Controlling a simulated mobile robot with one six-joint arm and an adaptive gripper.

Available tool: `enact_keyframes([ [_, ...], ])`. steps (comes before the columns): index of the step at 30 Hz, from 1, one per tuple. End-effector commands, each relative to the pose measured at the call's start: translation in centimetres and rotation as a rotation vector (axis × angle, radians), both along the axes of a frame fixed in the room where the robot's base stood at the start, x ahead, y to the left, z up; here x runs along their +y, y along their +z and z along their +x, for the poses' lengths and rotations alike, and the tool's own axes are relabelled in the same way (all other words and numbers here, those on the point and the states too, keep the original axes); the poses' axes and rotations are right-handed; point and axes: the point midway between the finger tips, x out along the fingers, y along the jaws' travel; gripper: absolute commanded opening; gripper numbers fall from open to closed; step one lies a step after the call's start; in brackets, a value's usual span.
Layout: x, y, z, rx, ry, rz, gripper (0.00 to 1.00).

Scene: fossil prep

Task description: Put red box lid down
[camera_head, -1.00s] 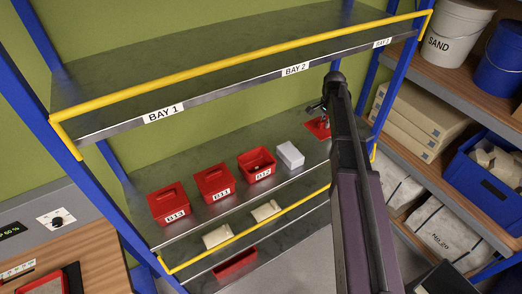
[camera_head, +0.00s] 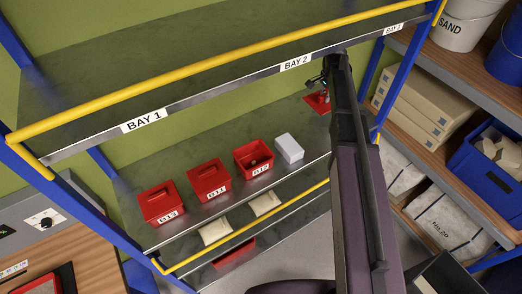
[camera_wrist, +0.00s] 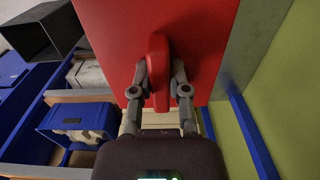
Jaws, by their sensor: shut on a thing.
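My gripper (camera_wrist: 160,78) is shut on the raised grip (camera_wrist: 159,62) of the red box lid, which fills the middle of the wrist view (camera_wrist: 110,40). In the head view the lid (camera_head: 316,102) shows beside my gripper (camera_head: 320,84), at the right end of the shelf, partly hidden by my arm. I cannot tell whether the lid touches the shelf. An open red box (camera_head: 253,158) stands on the middle shelf, with a dark thing inside. Two lidded red boxes, one in the middle (camera_head: 209,178) and one at left (camera_head: 161,202), stand beside it.
A white box (camera_head: 289,148) stands between the open box and the lid. The upper shelf (camera_head: 200,67) with its yellow rail overhangs the middle shelf. Pale packets (camera_head: 215,230) lie on the level below. A blue post and side shelves with buckets and a blue crate (camera_head: 485,165) are at right.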

Motion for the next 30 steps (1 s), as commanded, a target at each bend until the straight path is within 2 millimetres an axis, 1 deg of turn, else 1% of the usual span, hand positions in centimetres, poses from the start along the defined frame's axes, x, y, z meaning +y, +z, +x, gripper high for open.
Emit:
enact_keyframes([
  [5, 0.0, -0.5, 0.0, 0.000, 0.001, 0.000, 0.00],
  [8, 0.1, -1.1, 0.0, 0.000, 0.001, 0.000, 0.00],
  [30, 0.2, -8.2, 0.0, 0.000, 0.002, 0.000, 0.00],
])
